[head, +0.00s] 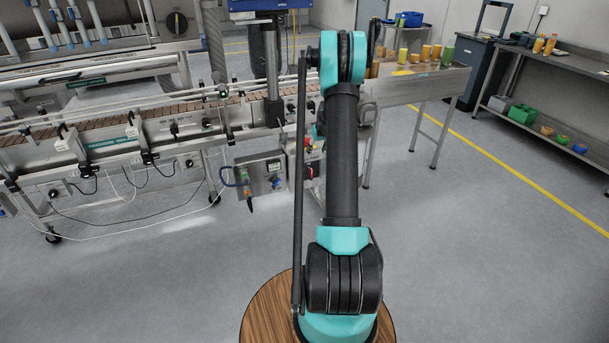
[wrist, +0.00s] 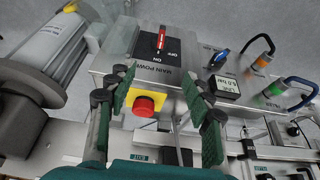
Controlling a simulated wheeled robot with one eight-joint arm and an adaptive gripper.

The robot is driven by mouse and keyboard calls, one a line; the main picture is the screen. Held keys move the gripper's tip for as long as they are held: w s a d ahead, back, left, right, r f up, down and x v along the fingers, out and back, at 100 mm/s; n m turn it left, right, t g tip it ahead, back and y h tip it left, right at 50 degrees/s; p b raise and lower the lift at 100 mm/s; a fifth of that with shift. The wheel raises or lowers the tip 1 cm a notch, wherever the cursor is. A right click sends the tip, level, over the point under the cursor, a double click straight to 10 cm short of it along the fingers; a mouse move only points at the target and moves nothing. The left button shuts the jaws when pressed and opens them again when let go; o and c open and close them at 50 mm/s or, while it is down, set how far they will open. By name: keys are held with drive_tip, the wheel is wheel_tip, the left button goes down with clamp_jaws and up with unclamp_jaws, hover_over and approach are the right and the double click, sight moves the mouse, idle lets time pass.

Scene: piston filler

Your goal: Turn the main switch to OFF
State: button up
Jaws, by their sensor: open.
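In the wrist view, the main switch (wrist: 161,39) has a red handle on a black plate, above the MAIN POWER label (wrist: 180,77). The handle stands nearly upright in the picture. ON and OFF are printed near its lower end; I cannot tell surely which one it points to. My gripper (wrist: 160,80) is open, its two green-padded fingers apart on either side, with nothing between them in contact. The switch lies beyond the fingertips. In the head view, my arm hides the gripper, and I cannot make out the switch clearly.
A red mushroom button (wrist: 145,104) on a yellow base sits between the fingers, close below the switch. A blue knob (wrist: 217,59) and cabled connectors are to the right. A grey motor (wrist: 42,62) is at left. The conveyor (head: 110,133) runs along the left; open floor (head: 450,250) is at right.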

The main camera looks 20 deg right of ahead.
sight(311, 169)
drive_tip(key=x, duration=1.7)
drive_tip(key=shift+w+f, duration=0.15)
drive_tip(key=shift+f, duration=0.1)
drive_tip(key=c, duration=1.1)
